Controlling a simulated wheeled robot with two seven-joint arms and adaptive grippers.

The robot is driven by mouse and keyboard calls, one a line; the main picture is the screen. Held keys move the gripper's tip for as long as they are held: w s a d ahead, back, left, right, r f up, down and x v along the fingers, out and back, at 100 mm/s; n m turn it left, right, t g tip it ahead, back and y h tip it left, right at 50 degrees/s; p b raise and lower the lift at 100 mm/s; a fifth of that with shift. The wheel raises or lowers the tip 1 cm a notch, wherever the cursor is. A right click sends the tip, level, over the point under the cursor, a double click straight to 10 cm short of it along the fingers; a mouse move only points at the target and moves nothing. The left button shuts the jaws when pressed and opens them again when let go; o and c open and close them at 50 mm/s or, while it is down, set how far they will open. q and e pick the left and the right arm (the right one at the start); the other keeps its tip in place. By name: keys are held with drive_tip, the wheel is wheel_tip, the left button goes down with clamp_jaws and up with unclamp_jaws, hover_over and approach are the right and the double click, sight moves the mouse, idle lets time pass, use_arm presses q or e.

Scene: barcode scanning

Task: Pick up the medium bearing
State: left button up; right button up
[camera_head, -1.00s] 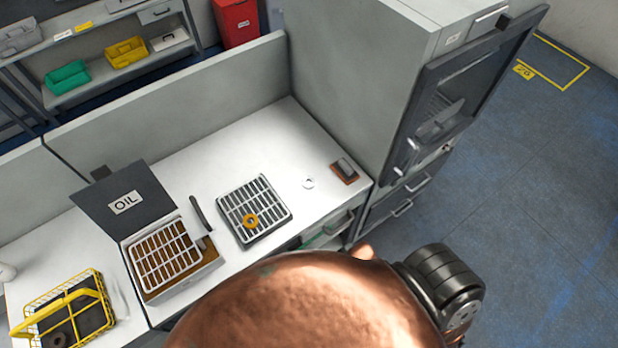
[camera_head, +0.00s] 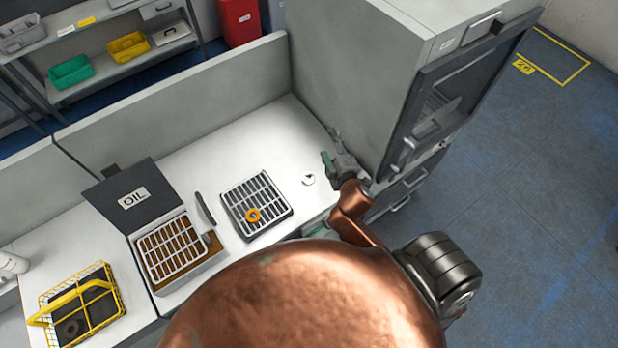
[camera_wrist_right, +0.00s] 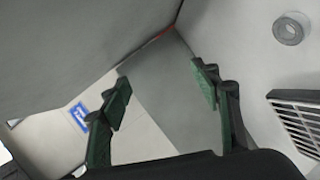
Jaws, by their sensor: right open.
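A small silver ring-shaped bearing (camera_head: 308,180) lies flat on the white worktop, right of the grate tray. It also shows in the right wrist view (camera_wrist_right: 290,28) at the upper right. An orange ring (camera_head: 252,215) sits on the grate tray (camera_head: 281,211), and a dark ring (camera_head: 70,328) lies in the yellow basket. Which ring is the medium one I cannot tell for sure. My right gripper (camera_head: 331,153) is open and empty, right of and beyond the silver bearing, near the cabinet. Its green-padded fingers (camera_wrist_right: 163,92) are apart. My left gripper is out of view.
The tall grey cabinet (camera_head: 345,75) stands close beside my right gripper. A low partition (camera_head: 180,115) runs along the back. An oil box with a raised lid (camera_head: 125,200) and the yellow wire basket (camera_head: 117,290) stand left. Bare worktop surrounds the silver bearing.

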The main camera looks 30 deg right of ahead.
drive_tip(key=w+a+r+n+t+y, duration=0.3)
drive_tip(key=w+a+r+n+y, duration=0.15)
drive_tip(key=a+r+n, duration=0.4)
drive_tip(key=w+a+r+n+t+y, duration=0.3)
drive_tip(key=a+r+n+y, duration=0.2)
drive_tip(key=a+r+n, duration=0.3)
drive_tip(key=s+a+f+n+g+y, duration=0.25)
drive_tip(key=a+n+g+y, duration=0.2)
drive_tip(key=a+n, duration=0.5)
drive_tip(key=s+a+f+n+g+y, duration=0.2)
drive_tip(key=a+f+n+g+y, duration=0.3)
drive_tip(key=n, duration=0.7)
drive_tip(key=n+g+h, duration=0.9)
drive_tip(key=n+h, duration=0.7)
drive_tip(key=n, duration=0.1)
approach(309, 177)
drive_tip(key=shift+s+f+p, duration=0.1)
drive_tip(key=shift+f+p, duration=0.2)
drive_tip(key=shift+f, duration=0.15)
drive_tip(key=shift+d+f, duration=0.2)
drive_tip(key=shift+f, duration=0.6)
drive_tip(key=f+p, duration=0.1)
drive_tip(key=f, duration=0.1)
drive_tip(key=w+f+p, duration=0.1)
drive_tip(key=f, duration=0.1)
drive_tip(key=shift+f+p, duration=0.3)
drive_tip(key=shift+f, duration=0.1)
drive_tip(key=shift+d+f, duration=0.1)
drive_tip(key=shift+f, duration=0.45)
